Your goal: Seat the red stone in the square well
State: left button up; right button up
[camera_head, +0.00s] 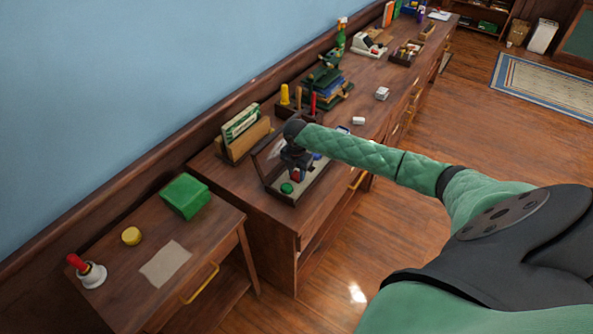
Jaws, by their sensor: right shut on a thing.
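My right arm in its green sleeve reaches across to an open dark box (305,189) on the long wooden counter. The right gripper (295,174) points down over the box's pale interior and is shut on the small red stone (297,176), which shows between its fingertips. A green round stone (287,188) lies in the near part of the box. A blue stone (317,156) shows partly, close to my arm. The gripper hides part of the box, and I cannot make out the square well. My left gripper is not in view.
A wooden holder (248,144) with green-and-white cards stands left of the box. A lower desk at front left holds a green block (185,195), yellow disc (131,236) and red-handled bell (90,273).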

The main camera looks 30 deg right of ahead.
aim_at(296, 175)
jog(key=shift+f, duration=0.1)
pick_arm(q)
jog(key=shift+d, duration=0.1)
pick_arm(e)
jog(key=o, duration=1)
jog(key=shift+r, duration=0.25)
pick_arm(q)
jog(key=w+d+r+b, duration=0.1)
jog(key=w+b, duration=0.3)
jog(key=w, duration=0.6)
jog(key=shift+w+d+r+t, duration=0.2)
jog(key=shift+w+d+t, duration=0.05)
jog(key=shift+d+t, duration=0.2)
pick_arm(e)
jog(key=shift+r, duration=5.85)
